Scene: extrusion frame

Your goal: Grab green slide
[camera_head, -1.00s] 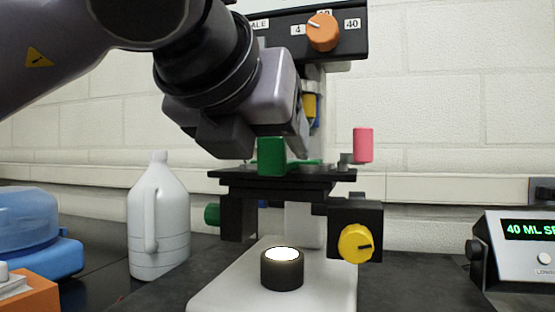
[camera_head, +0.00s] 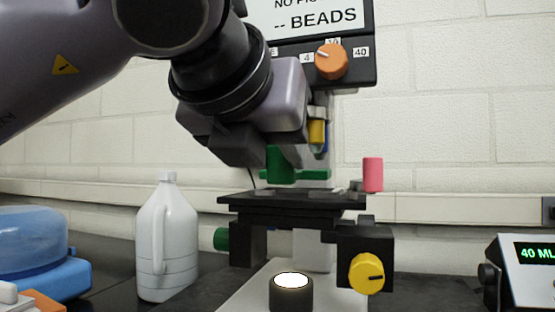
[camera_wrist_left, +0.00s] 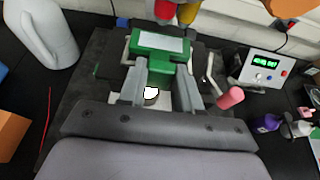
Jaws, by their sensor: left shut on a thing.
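The green slide (camera_head: 281,165) is held by my left gripper (camera_head: 262,152), just above the microscope's black stage (camera_head: 290,198). In the left wrist view the green slide (camera_wrist_left: 160,47), with a pale label strip on top, sits between the two grey fingers of my left gripper (camera_wrist_left: 161,72), which is shut on its green handle. In the head view the fingers are mostly hidden behind my wrist. The slide looks raised a little off the stage. My right gripper is in neither view.
A pink knob (camera_head: 372,174) stands at the stage's right side. The orange dial (camera_head: 331,61) and objectives (camera_head: 317,132) are close above and behind the slide. A white jug (camera_head: 167,240) is at left; a readout box (camera_head: 527,270) is at right.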

